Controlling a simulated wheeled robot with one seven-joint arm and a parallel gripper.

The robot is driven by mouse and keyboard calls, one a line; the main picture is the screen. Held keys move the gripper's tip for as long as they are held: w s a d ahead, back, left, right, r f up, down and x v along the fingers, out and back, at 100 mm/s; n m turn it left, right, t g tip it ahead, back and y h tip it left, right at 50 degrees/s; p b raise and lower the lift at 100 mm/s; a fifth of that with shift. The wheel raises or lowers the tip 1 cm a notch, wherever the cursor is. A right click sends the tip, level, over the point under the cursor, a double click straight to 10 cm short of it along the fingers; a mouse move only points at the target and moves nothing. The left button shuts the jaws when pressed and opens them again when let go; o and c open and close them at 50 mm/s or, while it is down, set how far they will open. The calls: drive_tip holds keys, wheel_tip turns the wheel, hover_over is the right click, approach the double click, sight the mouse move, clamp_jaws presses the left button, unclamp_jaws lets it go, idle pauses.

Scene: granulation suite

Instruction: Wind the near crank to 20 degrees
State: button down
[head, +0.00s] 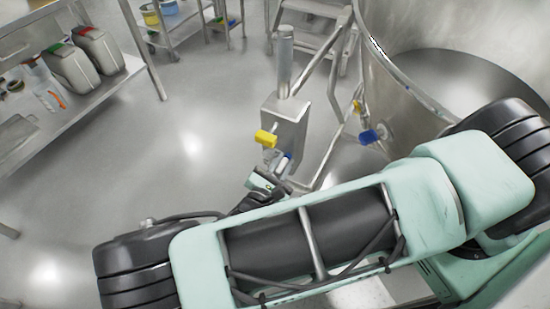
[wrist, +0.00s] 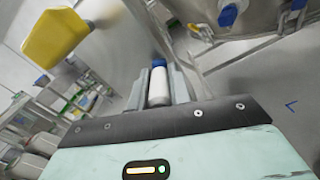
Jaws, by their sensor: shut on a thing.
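A white crank grip with a blue end (head: 284,161) sits low beside a metal post with a box-shaped housing (head: 286,118). My gripper (head: 277,172) is shut on this grip. In the wrist view the white grip (wrist: 158,87) lies between the two fingers of my gripper (wrist: 159,84), with its blue end beyond them. A yellow block-like part (head: 266,138) is on the housing just above the grip; it looms large at upper left in the wrist view (wrist: 57,38). The crank's arm is mostly hidden, and I see no angle scale.
A large steel vessel (head: 400,85) stands at right, with a blue knob (head: 368,137) and a small yellow part (head: 357,106) near its side. Metal steps (head: 318,48) are behind. A bench (head: 75,110) with canisters stands at left. Open floor (head: 190,140) lies between.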

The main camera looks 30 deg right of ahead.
drive_tip(key=s+d+f+m+b, duration=0.2)
drive_tip(key=s+f+m, duration=0.1)
drive_tip(key=f+m, duration=0.3)
drive_tip(key=shift+s+d+f+m, duration=0.3)
drive_tip(key=shift+s+m, duration=0.05)
drive_tip(key=shift+m, duration=0.15)
drive_tip(key=shift+w+a+r, duration=0.1)
idle(0.5)
drive_tip(key=c, duration=1.3)
unclamp_jaws()
